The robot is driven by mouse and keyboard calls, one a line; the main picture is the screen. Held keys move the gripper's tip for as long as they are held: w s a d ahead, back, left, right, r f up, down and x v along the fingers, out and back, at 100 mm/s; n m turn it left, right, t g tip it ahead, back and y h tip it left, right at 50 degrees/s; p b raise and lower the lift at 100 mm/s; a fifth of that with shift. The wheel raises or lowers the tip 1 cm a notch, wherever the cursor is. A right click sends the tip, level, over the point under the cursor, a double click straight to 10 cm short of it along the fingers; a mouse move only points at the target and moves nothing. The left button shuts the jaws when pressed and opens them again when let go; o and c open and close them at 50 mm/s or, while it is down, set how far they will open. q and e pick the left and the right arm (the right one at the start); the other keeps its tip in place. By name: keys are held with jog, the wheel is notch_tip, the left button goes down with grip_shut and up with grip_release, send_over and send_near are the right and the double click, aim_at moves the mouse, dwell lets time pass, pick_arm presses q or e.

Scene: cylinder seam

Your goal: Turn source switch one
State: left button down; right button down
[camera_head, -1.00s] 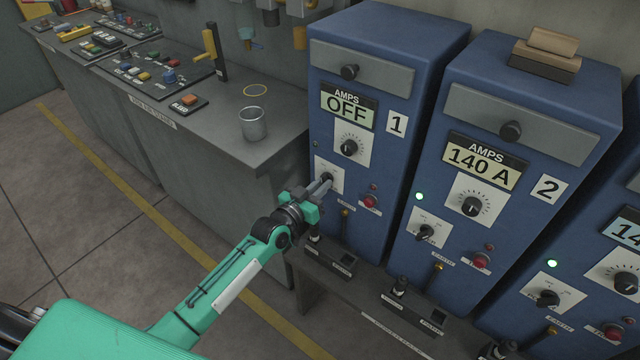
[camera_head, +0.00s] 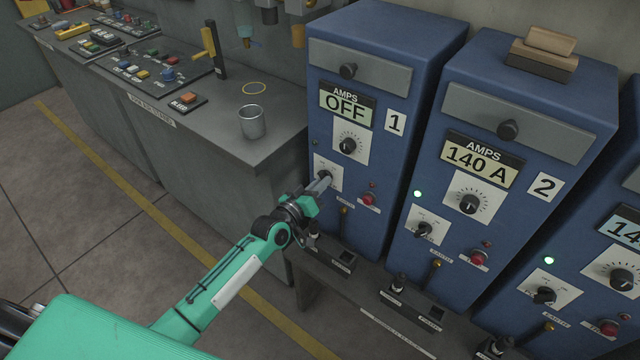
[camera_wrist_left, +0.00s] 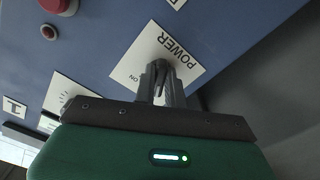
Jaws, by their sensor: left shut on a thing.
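Source one is the blue cabinet (camera_head: 385,60) marked 1, and its display (camera_head: 347,105) reads OFF. Its power switch sits on a white plate (camera_head: 334,172) low on the front, also seen as the POWER plate (camera_wrist_left: 178,50) in the left wrist view. My left gripper (camera_head: 323,182) reaches in from the left and is shut on the switch knob (camera_wrist_left: 161,66). The fingers cover much of the knob. The lamp on source one's front looks unlit. My right gripper is not in view.
Blue source two (camera_head: 540,75), reading 140 A with a green lamp lit, stands to the right. A third source is partly in view beyond it. A grey bench with a metal cup (camera_head: 252,122) and control panels is at left. A red button (camera_head: 368,199) is right of the switch.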

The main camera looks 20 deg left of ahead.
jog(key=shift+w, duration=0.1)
pick_arm(q)
jog(key=c, duration=1.5)
grip_release()
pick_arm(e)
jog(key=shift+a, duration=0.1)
pick_arm(q)
jog(key=shift+o, duration=0.2)
